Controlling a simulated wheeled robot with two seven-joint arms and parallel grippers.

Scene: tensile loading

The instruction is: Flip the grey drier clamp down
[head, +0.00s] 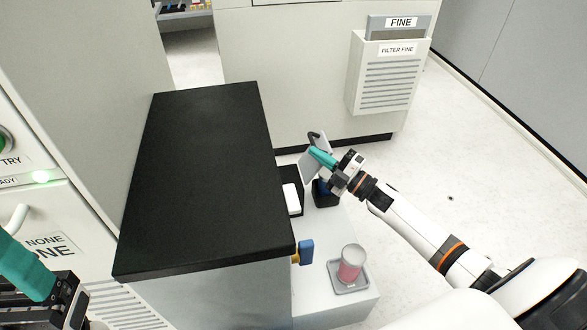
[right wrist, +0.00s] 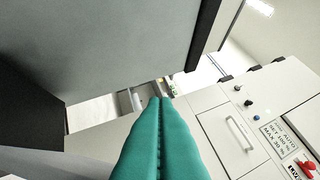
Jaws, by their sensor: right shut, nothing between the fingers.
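My right gripper (head: 312,150) is shut and empty, its teal fingers together; they also fill the lower middle of the right wrist view (right wrist: 160,100). In the head view the fingers lie across a tilted grey plate (head: 308,168) with a dark loop at its top, behind the black-topped cabinet. This plate may be the drier clamp; I cannot tell for sure, nor whether the fingers touch it. No clamp is clear in the right wrist view. My left gripper (head: 20,265) is partly in view at the lower left; its finger gap cannot be made out.
The black-topped cabinet (head: 200,170) stands left of my right arm. A white block (head: 291,198), a dark blue item (head: 322,192) and a reddish cup (head: 350,265) on a grey tray (head: 349,285) are on the low white surface. Open floor lies to the right.

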